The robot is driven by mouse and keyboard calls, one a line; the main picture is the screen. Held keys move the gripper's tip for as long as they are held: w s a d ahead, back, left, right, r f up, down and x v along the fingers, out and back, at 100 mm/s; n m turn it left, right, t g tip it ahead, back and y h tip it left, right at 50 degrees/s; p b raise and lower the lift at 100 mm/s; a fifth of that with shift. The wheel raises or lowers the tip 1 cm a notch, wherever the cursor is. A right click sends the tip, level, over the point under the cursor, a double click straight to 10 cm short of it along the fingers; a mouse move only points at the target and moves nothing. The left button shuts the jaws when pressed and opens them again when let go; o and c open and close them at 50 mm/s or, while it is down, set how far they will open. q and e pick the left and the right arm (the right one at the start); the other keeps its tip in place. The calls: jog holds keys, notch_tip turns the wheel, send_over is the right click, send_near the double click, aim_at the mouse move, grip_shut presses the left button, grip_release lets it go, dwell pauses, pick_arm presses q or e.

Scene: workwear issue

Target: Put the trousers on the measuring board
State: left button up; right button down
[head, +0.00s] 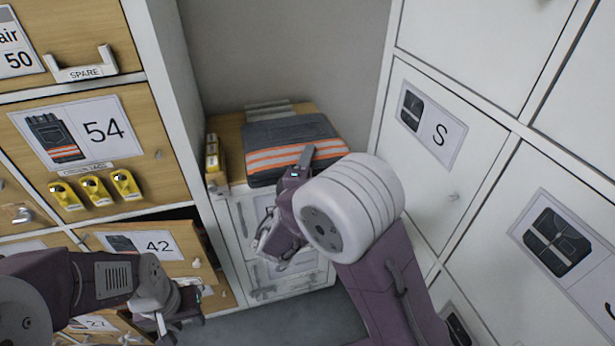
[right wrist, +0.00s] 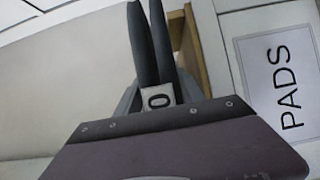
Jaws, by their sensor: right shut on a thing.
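The folded trousers (head: 292,143), dark grey with orange and pale stripes, lie flat over the wooden top of the low white cabinet in the head view. My right gripper (head: 306,157) is at their front edge and shut on them. In the right wrist view its two dark fingers (right wrist: 152,45) are close together; the trousers are hard to make out there. Wood (head: 227,130) shows beside the trousers; whether this is the measuring board or the cabinet top, I cannot tell. My left gripper (head: 163,322) is low at the left, by drawer 42; its jaw opening is unclear.
Drawer 42 (head: 150,247) stands partly open at the left, below drawer 54 (head: 105,130) with yellow tags (head: 95,190). A yellow item (head: 213,155) stands left of the trousers. White lockers (head: 420,175) close the right side. A PADS label (right wrist: 283,80) shows in the right wrist view.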

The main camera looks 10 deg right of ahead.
jog(key=shift+w+d+f, duration=0.1)
jog(key=shift+w, duration=0.2)
notch_tip(320, 180, down, 4)
jog(key=shift+r+b, duration=0.1)
jog(key=shift+b, duration=0.6)
jog(key=shift+s, duration=0.1)
jog(key=shift+f, duration=0.2)
jog(key=c, duration=0.7)
grip_release()
